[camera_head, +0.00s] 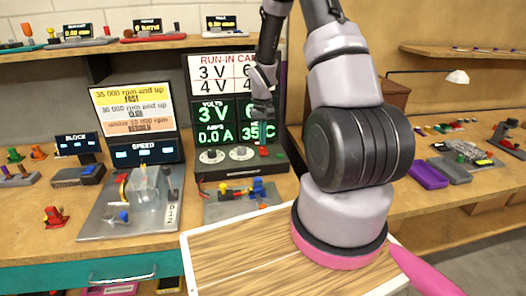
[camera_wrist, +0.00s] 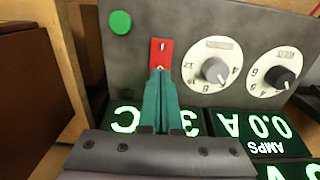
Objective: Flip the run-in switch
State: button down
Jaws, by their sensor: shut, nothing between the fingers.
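The run-in unit (camera_head: 240,172) stands on the bench with lit green volts and amps readouts and a sloped grey panel below them. In the wrist view, which shows the panel upside down, a red switch plate (camera_wrist: 161,50) with a small pale lever sits between a round green button (camera_wrist: 120,22) and a white dial (camera_wrist: 212,66). The switch also shows as a small red patch in the head view (camera_head: 264,152). My gripper (camera_wrist: 160,74) is shut and empty. Its teal fingertips overlap the lower edge of the red plate; I cannot tell whether they touch it.
A second white dial (camera_wrist: 275,74) is beside the first. A run-in card (camera_head: 222,72) stands above the readouts, partly hidden by my arm. A speed station (camera_head: 143,152) is to the left. A wooden-topped cart or board (camera_head: 225,262) lies in front.

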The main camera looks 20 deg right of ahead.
jog(key=shift+f, duration=0.95)
dwell(0.4)
jog(key=shift+r, duration=3.55)
notch_tip(320, 180, up, 11)
jog(key=t, duration=0.2)
send_over(262, 148)
jog(key=s+a, duration=0.2)
jog(key=s+a+r+m+t, duration=0.1)
jog(key=s+r, duration=0.2)
jog(key=r, duration=0.3)
jog(key=s+a+r, duration=0.1)
jog(key=s+r, duration=0.3)
jog(key=r, duration=0.1)
jog(key=s+a+r+t+y, duration=0.1)
jog(key=s+a+r+t, duration=0.1)
jog(key=s+r, duration=0.3)
jog(key=s+a+r+t+y, duration=0.1)
jog(key=s+r, duration=0.4)
jog(key=s, duration=0.5)
jog(key=shift+s+a+r+m+t, duration=0.4)
jog(key=shift+a+t, duration=0.2)
jog(key=shift+a, duration=0.2)
